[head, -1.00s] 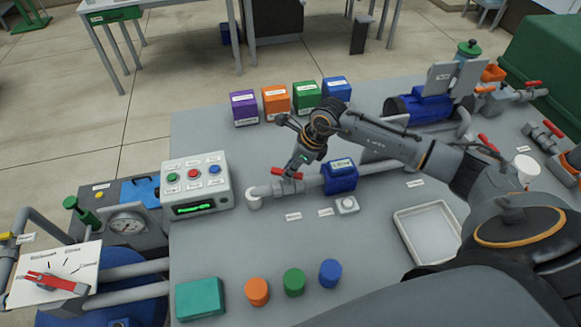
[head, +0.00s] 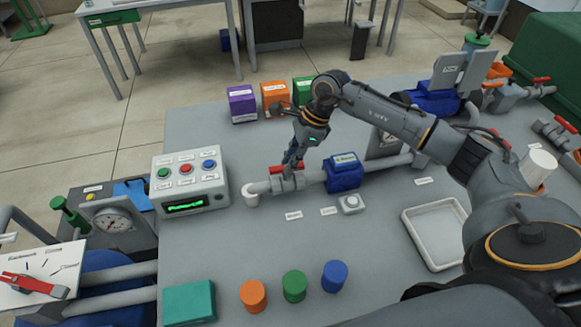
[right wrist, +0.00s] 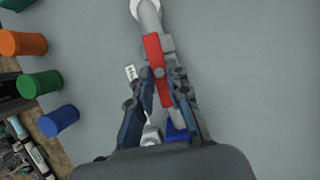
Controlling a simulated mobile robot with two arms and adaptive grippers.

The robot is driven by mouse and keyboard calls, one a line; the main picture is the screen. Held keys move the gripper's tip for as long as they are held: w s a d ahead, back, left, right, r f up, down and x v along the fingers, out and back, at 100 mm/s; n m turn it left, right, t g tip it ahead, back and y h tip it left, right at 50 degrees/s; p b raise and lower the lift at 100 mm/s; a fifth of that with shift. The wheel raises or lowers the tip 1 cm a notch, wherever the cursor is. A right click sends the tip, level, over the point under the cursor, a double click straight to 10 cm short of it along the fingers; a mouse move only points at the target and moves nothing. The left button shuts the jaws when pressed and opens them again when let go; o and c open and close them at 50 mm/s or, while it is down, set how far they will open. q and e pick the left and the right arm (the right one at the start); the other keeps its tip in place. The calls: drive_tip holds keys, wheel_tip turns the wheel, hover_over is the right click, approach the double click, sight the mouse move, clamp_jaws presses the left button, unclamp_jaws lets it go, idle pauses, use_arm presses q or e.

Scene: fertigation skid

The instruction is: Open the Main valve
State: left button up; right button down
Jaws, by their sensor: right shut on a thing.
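A valve with a red handle (head: 278,170) sits on the grey pipe of the bench. The handle lies roughly along the pipe. A label lies on the bench below it, too small to read surely. My right gripper (head: 291,166) reaches down onto the handle from above. In the right wrist view the red handle (right wrist: 153,50) runs between the two fingers of my right gripper (right wrist: 160,75), which are shut on it. The fingers hide part of the handle and valve body. My left gripper is not in view.
A blue meter box (head: 345,175) is on the same pipe, just right. A control box (head: 189,181) with coloured buttons stands left. A white tray (head: 407,228) lies right. Coloured cylinders (head: 294,286) and a teal box (head: 188,302) stand at the front. Coloured boxes (head: 241,104) stand behind.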

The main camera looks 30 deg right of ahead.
drive_tip(key=shift+n+b, duration=0.35)
drive_tip(key=shift+n, duration=0.05)
drive_tip(key=c, duration=1.3)
unclamp_jaws()
drive_tip(key=v, duration=1.2)
drive_tip(key=shift+w, duration=0.2)
